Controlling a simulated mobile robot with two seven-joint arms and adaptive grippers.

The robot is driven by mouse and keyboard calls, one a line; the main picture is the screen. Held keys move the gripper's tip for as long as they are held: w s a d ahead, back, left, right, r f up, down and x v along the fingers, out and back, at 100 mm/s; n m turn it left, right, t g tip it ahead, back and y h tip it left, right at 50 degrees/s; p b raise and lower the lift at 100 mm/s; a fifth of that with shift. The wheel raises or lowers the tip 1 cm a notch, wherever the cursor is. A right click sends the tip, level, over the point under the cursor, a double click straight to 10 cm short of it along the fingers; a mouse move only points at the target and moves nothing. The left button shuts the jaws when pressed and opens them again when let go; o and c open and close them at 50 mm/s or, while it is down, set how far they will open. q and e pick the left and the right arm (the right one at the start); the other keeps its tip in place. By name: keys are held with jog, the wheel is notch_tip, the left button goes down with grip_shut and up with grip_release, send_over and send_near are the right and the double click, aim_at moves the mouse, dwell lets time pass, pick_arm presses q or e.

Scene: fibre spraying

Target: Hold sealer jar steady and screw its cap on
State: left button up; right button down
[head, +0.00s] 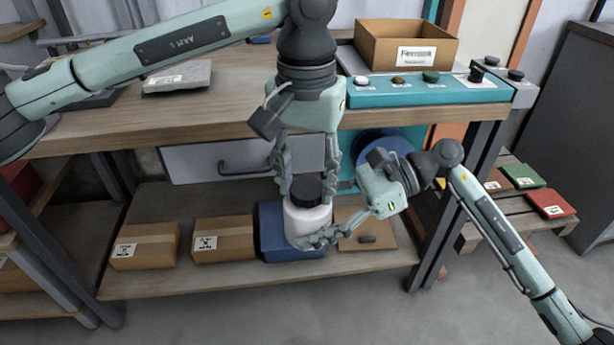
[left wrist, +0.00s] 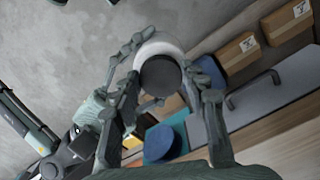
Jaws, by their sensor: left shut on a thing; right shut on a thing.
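A white jar (head: 307,222) with a black cap (head: 306,192) on top is held upright in front of the workbench. The cap sits in line with the jar's mouth; I cannot tell how tightly. My left gripper (head: 308,188) reaches down from above, its fingers shut on the cap's sides. My right gripper (head: 322,228) comes from the right and is shut on the jar's body; its far finger is mostly hidden. In the left wrist view the dark cap (left wrist: 160,76) covers most of the jar, and the white jar shoulder (left wrist: 158,46) shows beyond it.
The wooden workbench top (head: 190,115) is behind and above the jar. Cardboard boxes (head: 223,239) and a blue bin (head: 275,235) stand on the lower shelf (head: 190,275). A teal button panel (head: 430,94) and an open carton (head: 407,48) are at the right.

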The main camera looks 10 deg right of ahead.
pick_arm(q)
jog(key=m, duration=0.4)
jog(key=shift+a, duration=0.1)
jog(key=m, duration=0.4)
jog(key=shift+w, duration=0.1)
jog(key=o, duration=0.7)
jog(key=shift+o, duration=0.2)
jog(key=shift+r, duration=2.3)
